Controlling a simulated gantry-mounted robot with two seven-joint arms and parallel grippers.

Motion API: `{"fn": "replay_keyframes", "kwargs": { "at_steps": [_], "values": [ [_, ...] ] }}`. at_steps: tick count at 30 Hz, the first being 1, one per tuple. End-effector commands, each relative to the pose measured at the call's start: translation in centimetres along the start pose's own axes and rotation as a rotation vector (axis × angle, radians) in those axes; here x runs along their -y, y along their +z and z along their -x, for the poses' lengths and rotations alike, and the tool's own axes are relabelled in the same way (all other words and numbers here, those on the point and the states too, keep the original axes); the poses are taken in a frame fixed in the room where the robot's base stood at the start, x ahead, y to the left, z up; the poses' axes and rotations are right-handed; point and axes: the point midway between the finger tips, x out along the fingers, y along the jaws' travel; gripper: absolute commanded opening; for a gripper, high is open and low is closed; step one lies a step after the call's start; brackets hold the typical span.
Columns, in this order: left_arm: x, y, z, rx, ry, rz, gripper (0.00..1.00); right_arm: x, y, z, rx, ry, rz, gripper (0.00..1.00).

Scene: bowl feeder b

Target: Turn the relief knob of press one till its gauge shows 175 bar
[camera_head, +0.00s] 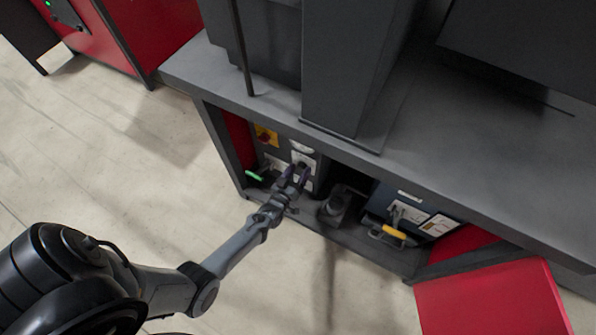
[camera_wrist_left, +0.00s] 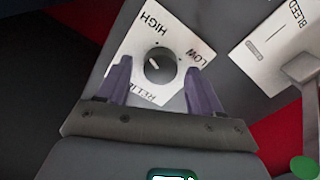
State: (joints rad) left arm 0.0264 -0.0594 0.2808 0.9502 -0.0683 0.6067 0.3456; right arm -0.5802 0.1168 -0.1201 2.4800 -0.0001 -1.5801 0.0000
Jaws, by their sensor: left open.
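The relief knob (camera_wrist_left: 159,67) is a small dark round knob with a white pointer line, on a white plate (camera_wrist_left: 150,28) marked HIGH, LOW and RELIEF. My left gripper (camera_wrist_left: 160,80) is open, with its two purple-grey fingers on either side of the knob in the wrist view. I cannot tell whether they touch it. In the head view my left gripper (camera_head: 294,178) reaches into the open cabinet under the bench, in front of the panel, and largely hides the knob. I cannot make out a gauge reading. My right gripper is not in view.
A BLEED plate (camera_wrist_left: 270,45) with a green-tipped lever (camera_wrist_left: 304,166) is beside the relief plate. A red-and-yellow switch (camera_head: 265,137) is above left. A yellow handle (camera_head: 394,232) and an open red door (camera_head: 490,305) are to the right. The bench top (camera_head: 440,150) overhangs the cabinet.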

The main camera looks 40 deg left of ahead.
Motion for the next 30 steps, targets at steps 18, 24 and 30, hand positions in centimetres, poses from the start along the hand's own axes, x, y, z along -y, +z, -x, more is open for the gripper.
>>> {"fn": "replay_keyframes", "kwargs": {
  "at_steps": [18,24,30],
  "values": [
    [-0.1,-0.2,8.0,0.003,-0.001,0.000,0.66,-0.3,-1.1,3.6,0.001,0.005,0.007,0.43],
    [-0.1,-0.1,10.1,0.001,0.000,0.000,0.66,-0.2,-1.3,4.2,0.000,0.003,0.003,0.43],
    [0.0,0.0,10.8,0.001,0.000,0.000,0.66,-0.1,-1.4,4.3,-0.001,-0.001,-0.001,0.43]
  ]
}}
